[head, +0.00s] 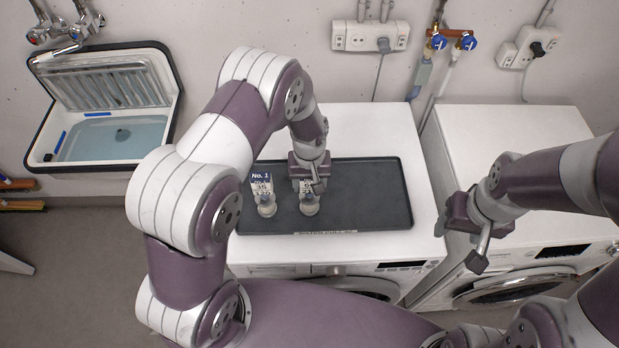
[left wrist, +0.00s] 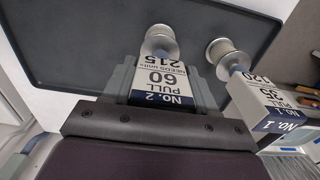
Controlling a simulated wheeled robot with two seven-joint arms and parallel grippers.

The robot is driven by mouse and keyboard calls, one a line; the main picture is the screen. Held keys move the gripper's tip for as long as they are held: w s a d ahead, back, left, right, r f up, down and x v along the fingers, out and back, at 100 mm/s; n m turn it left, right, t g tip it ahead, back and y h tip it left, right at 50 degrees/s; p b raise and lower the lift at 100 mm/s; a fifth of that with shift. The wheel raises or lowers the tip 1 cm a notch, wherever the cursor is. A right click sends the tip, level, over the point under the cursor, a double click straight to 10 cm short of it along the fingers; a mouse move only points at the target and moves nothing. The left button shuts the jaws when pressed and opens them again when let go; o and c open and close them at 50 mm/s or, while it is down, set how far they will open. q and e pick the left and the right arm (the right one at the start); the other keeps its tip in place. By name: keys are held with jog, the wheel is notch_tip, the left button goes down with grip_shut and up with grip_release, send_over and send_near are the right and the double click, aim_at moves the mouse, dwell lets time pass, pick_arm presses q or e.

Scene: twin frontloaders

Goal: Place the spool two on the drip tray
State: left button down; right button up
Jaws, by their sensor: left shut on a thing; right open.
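Spool two (head: 309,208) is a pale, silvery spool with a white and dark-blue tag marked "No. 2", readable in the left wrist view (left wrist: 160,84). My left gripper (head: 309,184) is shut on this tag, with a finger on each side of it. The spool's round end is over the dark drip tray (head: 370,190), left of its middle; whether it touches the tray I cannot tell. The tray also fills much of the left wrist view (left wrist: 80,50). My right gripper (head: 477,257) is open and empty, right of the tray, over the right machine.
Spool one (head: 266,208), with its "No. 1" tag (head: 262,185), stands on the tray just left of spool two. The tray's right half is clear. The tray lies on a white front-loader (head: 350,120); a second one (head: 510,125) stands to its right. A sink (head: 110,138) is at the left.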

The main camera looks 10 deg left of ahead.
pick_arm(q)
jog(key=shift+w+f, duration=0.1)
jog(key=shift+w, duration=0.05)
jog(key=c, duration=0.7)
grip_release()
jog(key=shift+w+f, duration=0.1)
jog(key=shift+f, duration=0.05)
jog(key=shift+c, duration=0.2)
jog(key=o, duration=0.4)
